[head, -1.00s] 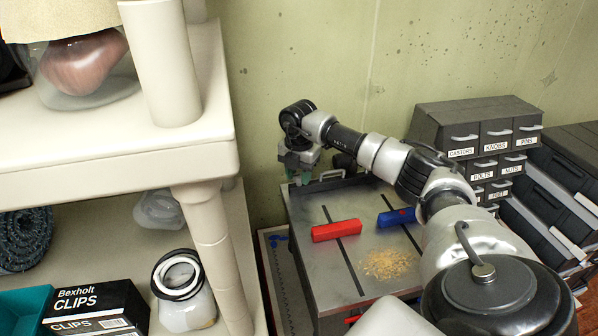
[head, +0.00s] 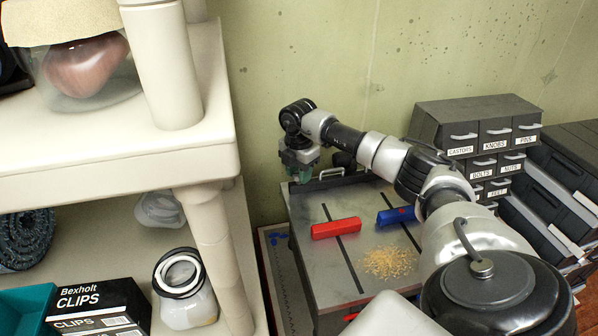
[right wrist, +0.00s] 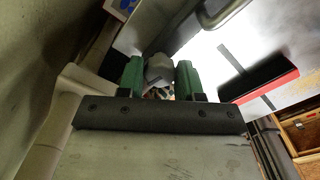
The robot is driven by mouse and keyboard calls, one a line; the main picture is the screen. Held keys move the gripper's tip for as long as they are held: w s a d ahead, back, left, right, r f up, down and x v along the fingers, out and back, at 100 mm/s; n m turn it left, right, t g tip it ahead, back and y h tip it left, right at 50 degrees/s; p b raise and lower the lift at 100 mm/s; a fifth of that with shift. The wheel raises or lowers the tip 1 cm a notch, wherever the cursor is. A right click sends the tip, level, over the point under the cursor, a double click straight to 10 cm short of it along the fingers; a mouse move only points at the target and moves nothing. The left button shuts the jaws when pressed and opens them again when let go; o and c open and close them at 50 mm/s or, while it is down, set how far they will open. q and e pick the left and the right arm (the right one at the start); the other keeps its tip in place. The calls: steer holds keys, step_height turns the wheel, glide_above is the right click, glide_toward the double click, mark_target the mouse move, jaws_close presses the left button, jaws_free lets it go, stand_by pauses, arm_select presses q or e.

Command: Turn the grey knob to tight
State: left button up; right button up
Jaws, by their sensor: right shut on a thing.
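My right arm reaches across the grey metal cabinet top to its far left corner. In the head view my right gripper (head: 301,172) points down there, beside the bar handle. In the right wrist view its two green fingers (right wrist: 159,80) are on either side of the grey knob (right wrist: 158,69) and shut on it. In the head view the knob is hidden by the gripper. I cannot read any tight mark near the knob. My left gripper is not in view.
On the cabinet top (head: 322,270) lie a red block (head: 336,228), a blue block (head: 396,216) and a tan crumb pile (head: 390,262). A cream shelf (head: 110,165) stands close on the left. Labelled drawers (head: 480,130) stand at right, and the wall is behind.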

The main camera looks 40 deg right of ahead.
steer(key=o, duration=0.9)
steer(key=shift+r, duration=0.15)
step_height(320, 180, up, 11)
steer(key=b, duration=0.2)
steer(key=shift+b, duration=0.4)
steer(key=shift+f, duration=0.3)
